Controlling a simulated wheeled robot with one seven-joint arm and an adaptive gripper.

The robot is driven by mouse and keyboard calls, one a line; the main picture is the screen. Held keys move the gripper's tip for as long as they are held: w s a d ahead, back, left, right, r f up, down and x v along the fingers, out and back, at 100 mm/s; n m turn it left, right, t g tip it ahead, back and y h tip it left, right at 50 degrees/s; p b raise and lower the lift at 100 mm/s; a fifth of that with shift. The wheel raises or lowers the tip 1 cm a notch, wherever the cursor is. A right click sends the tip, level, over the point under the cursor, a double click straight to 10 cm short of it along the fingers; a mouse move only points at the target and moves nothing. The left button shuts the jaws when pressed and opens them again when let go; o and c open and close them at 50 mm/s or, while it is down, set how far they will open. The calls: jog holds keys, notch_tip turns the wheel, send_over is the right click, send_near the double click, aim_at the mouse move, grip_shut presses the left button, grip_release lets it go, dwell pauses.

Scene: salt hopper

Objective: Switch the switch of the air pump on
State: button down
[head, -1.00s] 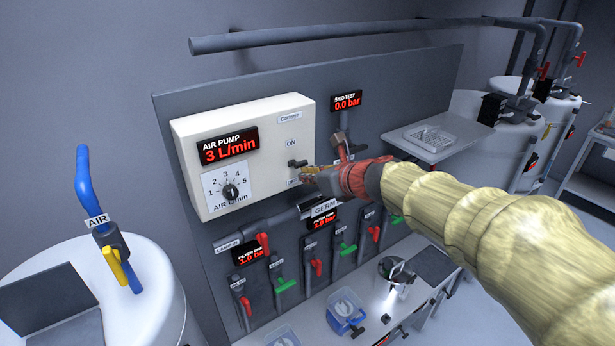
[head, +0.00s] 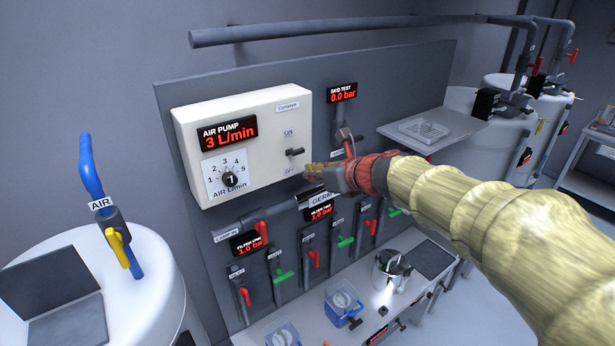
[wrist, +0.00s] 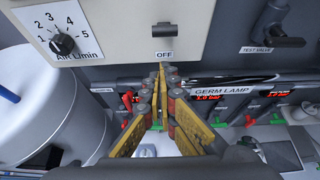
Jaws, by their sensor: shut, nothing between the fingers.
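The air pump box (head: 255,172) is a cream panel on the grey board, with a red display reading 3 L/min. Its dark switch (head: 294,152) sticks out between the ON label above and the OFF label below. I cannot tell for sure which way its lever is set. The switch also shows at the top of the wrist view (wrist: 164,29), above the OFF label. My gripper (head: 308,169) is shut and empty, its fingertips just below and right of the switch. In the wrist view the fingertips (wrist: 162,68) lie right under the OFF label, apart from the switch.
The numbered dial (head: 230,180) is left of the switch. A test valve (wrist: 277,38) is to the right. Below are the germ lamp label (head: 322,199) and several red and green valve handles.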

notch_tip(320, 180, up, 8)
jog(key=p, duration=0.1)
jog(key=shift+s+d, duration=0.25)
jog(key=shift+d, duration=0.2)
jog(key=shift+s, duration=0.1)
